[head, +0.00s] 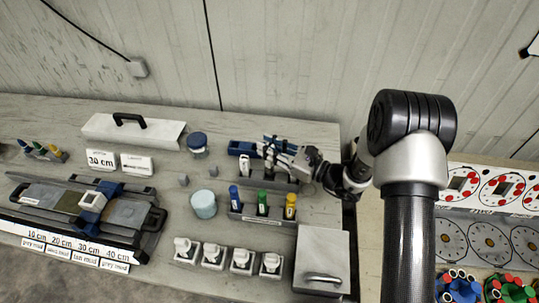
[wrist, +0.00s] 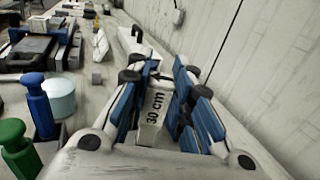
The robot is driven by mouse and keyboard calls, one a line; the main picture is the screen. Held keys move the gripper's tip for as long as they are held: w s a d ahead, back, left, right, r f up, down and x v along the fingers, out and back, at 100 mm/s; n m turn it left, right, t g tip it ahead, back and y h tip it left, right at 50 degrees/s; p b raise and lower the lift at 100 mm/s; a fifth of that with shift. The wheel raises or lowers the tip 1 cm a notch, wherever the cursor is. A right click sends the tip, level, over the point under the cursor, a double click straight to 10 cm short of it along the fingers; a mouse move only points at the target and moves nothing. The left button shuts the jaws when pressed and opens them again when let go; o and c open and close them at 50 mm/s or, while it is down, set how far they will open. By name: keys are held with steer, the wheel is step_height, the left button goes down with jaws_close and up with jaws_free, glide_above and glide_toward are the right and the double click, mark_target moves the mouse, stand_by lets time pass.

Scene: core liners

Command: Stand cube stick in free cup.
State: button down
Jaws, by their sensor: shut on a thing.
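My gripper (head: 262,150) is at the back of the bench, above a dark rack (head: 284,184). Several white square-based holders (head: 212,257) stand in front; I cannot tell which is free.
A light blue cylinder (head: 204,204), a blue-lidded jar (head: 197,143) and small grey cubes (head: 183,180) stand left of the racks. A grey box (head: 321,262) with a handle is at front right. A cutting fixture (head: 125,213) fills the left.

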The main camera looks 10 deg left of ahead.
steer(key=shift+f+b, duration=0.3)
steer(key=shift+f, duration=1.2)
steer(key=shift+f+b, duration=0.35)
steer(key=shift+f, duration=0.05)
steer(key=c, duration=1.4)
jaws_free()
steer(key=shift+c, duration=0.2)
steer(key=shift+r, duration=0.15)
